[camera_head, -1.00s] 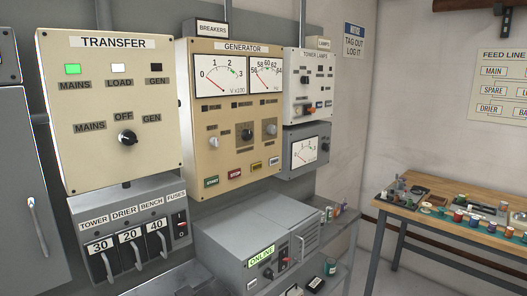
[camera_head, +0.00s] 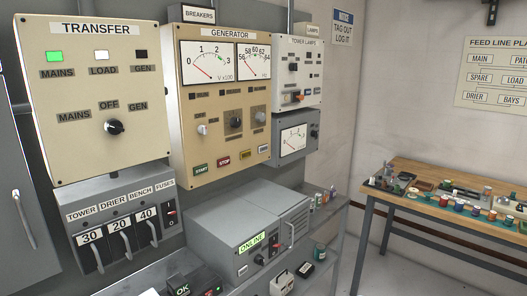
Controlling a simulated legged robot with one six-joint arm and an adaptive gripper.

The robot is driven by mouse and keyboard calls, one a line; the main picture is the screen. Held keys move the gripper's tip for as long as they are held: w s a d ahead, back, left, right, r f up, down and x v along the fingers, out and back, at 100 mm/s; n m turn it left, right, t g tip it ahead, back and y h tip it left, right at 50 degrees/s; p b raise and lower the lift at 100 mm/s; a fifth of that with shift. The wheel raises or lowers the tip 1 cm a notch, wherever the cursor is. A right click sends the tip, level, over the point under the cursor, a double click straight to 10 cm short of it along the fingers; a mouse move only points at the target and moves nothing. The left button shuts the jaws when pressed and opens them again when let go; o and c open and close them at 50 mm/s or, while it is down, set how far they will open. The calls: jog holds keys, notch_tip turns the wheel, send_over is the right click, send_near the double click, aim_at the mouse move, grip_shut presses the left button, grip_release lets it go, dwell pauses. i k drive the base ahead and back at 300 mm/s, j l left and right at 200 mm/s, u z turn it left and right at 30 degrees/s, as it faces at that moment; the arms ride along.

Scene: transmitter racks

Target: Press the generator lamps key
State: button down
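The cream generator panel (camera_head: 186,140) hangs on the wall in the middle of the view. Along its lower edge is a row of keys: a green START key (camera_head: 200,169), a red STOP key (camera_head: 224,161), a yellow key (camera_head: 245,154) and a pale key (camera_head: 262,148). The lettering on the yellow and pale keys is too small to read, so I cannot tell which is the lamps key. My gripper is not in view.
The transfer panel (camera_head: 60,150) is at left, its MAINS lamp lit green, above a fuse box (camera_head: 75,212). A tower lamps box (camera_head: 290,75) and a meter box (camera_head: 310,132) are at right. A grey ONLINE unit (camera_head: 215,215) stands on the shelf below. A cluttered wooden bench (camera_head: 400,205) stands far right.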

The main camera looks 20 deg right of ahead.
aim_at(265, 148)
jog(key=i+l+u, duration=0.25)
jog(key=i+l, duration=0.15)
jog(key=l, duration=0.25)
jog(key=i+l+u, duration=0.15)
jog(key=l, duration=0.2)
jog(key=i+l+u, duration=0.1)
jog(key=l, duration=0.25)
jog(key=i+l+u, duration=0.15)
jog(key=l, duration=0.25)
jog(key=i+l+u, duration=0.1)
jog(key=l, duration=0.3)
jog(key=i+l+u, duration=0.15)
jog(key=l, duration=0.25)
jog(key=i+l+u, duration=0.1)
jog(key=l, duration=0.3)
